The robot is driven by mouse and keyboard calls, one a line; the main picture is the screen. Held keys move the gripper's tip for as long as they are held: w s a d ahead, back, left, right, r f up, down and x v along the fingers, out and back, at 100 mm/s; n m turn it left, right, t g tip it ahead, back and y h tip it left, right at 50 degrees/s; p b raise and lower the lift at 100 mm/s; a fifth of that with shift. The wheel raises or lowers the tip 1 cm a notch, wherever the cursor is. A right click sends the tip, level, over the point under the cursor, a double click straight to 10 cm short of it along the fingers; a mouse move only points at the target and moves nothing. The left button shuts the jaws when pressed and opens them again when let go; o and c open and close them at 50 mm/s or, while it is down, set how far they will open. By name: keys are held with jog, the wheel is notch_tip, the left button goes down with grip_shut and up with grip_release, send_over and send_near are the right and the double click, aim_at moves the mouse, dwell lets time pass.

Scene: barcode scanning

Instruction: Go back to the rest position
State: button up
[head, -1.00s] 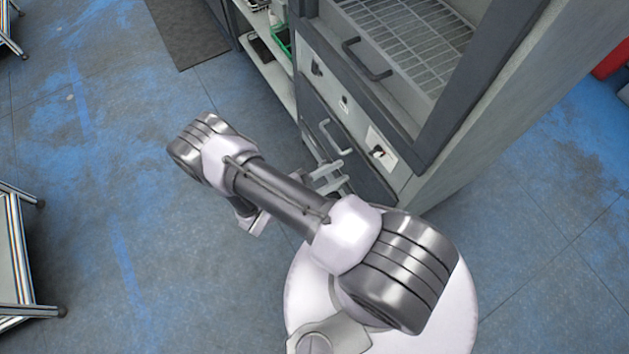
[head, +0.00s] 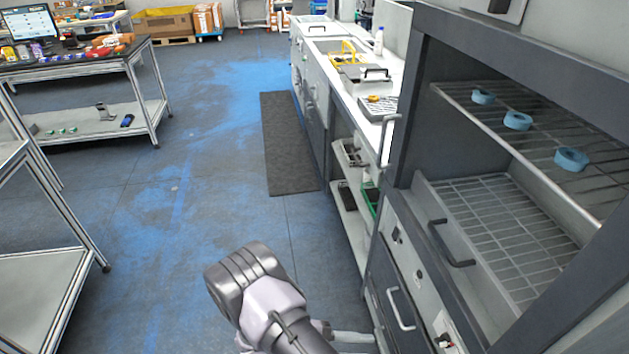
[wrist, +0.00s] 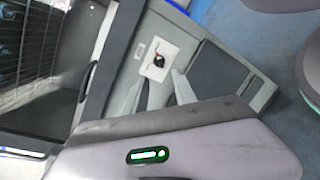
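My arm (head: 275,312) shows at the bottom of the head view, folded beside the grey cabinet (head: 415,215) on the right. Part of my gripper (head: 350,338) shows at the lower edge, close to the cabinet's lower front; its tips are hard to make out there. In the wrist view, my gripper (wrist: 159,76) has two pale fingers standing apart with nothing between them. Behind them is a grey panel with a white switch plate (wrist: 157,62). The gripper body covers the lower part of that view.
The cabinet's wire shelf (head: 530,135) holds three blue rings. A white counter (head: 350,75) runs beyond it, with a dark mat (head: 287,150) alongside. Metal tables (head: 150,60) stand at the left. The blue-grey floor (head: 190,200) between is clear.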

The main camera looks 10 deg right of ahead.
jog(key=s+a+r+m+t+y, duration=0.1)
jog(key=r+m+y, duration=0.3)
jog(key=r, duration=0.7)
jog(key=s+a+r+m+t+y, duration=0.2)
jog(key=r+y, duration=0.6)
jog(key=r, duration=0.4)
jog(key=s+a+r+m+t+y, duration=0.1)
jog(key=s+r+m+t+y, duration=0.3)
jog(key=r, duration=0.8)
jog(key=shift+a+m+y, duration=0.2)
jog(key=shift+m+y, duration=0.6)
jog(key=shift+y, duration=0.3)
